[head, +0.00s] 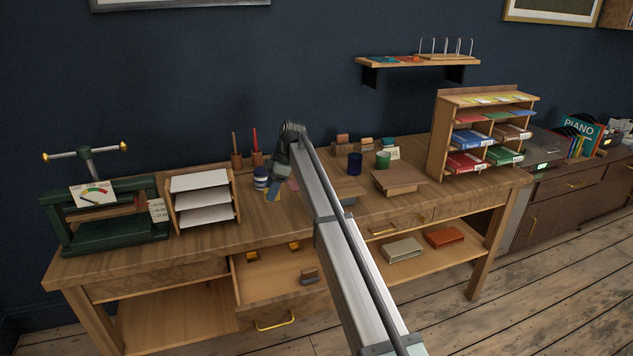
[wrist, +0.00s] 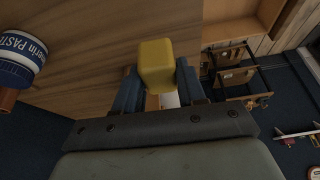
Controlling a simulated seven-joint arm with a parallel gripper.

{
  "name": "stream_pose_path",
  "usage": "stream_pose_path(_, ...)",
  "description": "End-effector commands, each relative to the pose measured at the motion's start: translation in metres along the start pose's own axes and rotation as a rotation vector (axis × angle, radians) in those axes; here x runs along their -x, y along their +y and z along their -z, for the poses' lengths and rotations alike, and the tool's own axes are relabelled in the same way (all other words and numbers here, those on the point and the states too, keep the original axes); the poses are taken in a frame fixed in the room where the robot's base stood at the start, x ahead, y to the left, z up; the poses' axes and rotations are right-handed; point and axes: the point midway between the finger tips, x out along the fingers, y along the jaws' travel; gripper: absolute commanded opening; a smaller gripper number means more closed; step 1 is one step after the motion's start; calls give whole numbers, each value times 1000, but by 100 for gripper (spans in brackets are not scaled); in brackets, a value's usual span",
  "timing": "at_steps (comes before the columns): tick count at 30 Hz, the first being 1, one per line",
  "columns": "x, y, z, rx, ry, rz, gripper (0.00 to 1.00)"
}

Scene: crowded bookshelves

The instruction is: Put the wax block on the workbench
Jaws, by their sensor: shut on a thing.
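My gripper (wrist: 158,88) is shut on the yellow wax block (wrist: 157,64), which sticks out past the blue fingertips in the wrist view. The wooden workbench (wrist: 95,60) lies beyond the block there. In the head view my gripper (head: 277,178) is over the middle of the workbench (head: 130,252), beside the paste jar. A small yellow patch at its fingers looks like the wax block (head: 273,195). My arm hides part of the bench top. I cannot tell whether the block touches the wood.
A blue and white paste jar (head: 261,178) stands close by, also in the wrist view (wrist: 20,58). Paper trays (head: 202,198) and a green press (head: 110,232) stand left. An open drawer (head: 262,272) juts out in front. Bare bench top shows before the trays.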

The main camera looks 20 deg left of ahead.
Motion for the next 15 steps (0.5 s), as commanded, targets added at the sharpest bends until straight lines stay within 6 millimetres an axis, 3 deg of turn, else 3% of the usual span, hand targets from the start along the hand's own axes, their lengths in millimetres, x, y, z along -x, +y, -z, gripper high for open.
stream_pose_path(1,6,17,2,6,0,2,10)
stream_pose_path(6,12,32,4,25,0,10,10)
stream_pose_path(11,6,24,2,48,0,21,10)
stream_pose_path(15,-9,24,-4,51,1,22,10)
